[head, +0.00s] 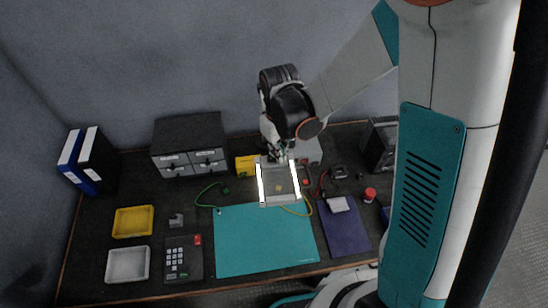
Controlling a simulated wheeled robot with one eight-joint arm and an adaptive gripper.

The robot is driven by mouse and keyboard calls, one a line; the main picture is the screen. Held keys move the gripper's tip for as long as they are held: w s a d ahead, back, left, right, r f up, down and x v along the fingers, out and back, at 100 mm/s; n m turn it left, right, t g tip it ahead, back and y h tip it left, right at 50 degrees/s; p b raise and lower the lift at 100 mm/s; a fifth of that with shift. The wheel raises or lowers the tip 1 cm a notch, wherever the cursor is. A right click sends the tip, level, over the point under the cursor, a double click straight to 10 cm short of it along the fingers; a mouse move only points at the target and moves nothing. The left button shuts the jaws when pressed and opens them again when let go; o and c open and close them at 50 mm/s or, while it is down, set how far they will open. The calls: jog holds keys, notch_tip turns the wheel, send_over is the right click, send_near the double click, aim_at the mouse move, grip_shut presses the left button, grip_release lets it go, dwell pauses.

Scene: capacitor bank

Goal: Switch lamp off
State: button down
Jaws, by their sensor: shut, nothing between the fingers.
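The lamp (278,197) is a pale frame with two bright white strips, one on each side, and both strips are glowing. It is near the middle of the workbench, at the back edge of the teal mat. My gripper (281,155) is at the lamp's back edge in the head view, pointing down. It is small and partly hidden by my wrist; its fingers are shut with nothing between them. I cannot tell whether it touches the lamp. The lamp's switch cannot be made out.
The teal mat (262,243) lies in front. A yellow tray (133,222), a white tray (127,265) and a keypad (181,259) are at left. A drawer unit (188,135) stands behind. A purple mat (342,231), a red-capped item (370,194) and cables lie at right.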

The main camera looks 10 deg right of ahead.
jog(key=shift+f, duration=0.25)
jog(key=shift+r+p, duration=1.9)
jog(key=shift+r, duration=1.65)
jog(key=shift+d+b, duration=0.1)
jog(key=shift+b, duration=0.2)
